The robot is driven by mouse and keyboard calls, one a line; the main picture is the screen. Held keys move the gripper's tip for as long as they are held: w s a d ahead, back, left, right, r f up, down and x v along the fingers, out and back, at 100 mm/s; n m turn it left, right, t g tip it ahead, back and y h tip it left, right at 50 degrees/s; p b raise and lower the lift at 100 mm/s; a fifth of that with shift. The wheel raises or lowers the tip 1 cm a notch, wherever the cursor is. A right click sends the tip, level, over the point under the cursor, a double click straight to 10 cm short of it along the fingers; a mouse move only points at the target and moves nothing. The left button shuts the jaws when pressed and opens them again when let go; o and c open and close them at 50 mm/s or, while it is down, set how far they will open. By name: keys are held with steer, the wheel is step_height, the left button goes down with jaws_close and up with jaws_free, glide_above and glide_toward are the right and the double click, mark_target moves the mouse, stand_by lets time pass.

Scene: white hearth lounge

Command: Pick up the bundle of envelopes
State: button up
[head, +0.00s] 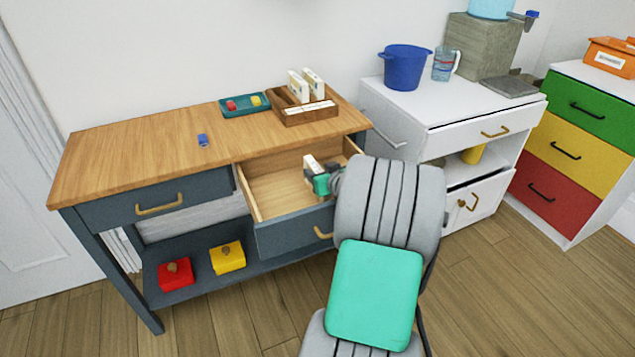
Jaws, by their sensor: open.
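A small white bundle of envelopes (311,163) stands in the open right-hand drawer (268,197) of the desk. Only its upper part shows. My gripper (320,182) is over the drawer, right at the bundle and partly in front of it; its jaws are open. I cannot tell whether the fingers touch the bundle or stand on either side of it. More white bundles (314,80) stand in a wooden organizer (305,116) on the desk top.
My arm hides the drawer's right end. A teal tray (243,111) and a small blue object (202,140) lie on the desk (130,149). Red (174,277) and yellow (228,259) boxes sit on the lower shelf. A white cabinet (440,105) stands to the right.

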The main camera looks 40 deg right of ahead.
steer(key=shift+c, duration=0.4)
jaws_close()
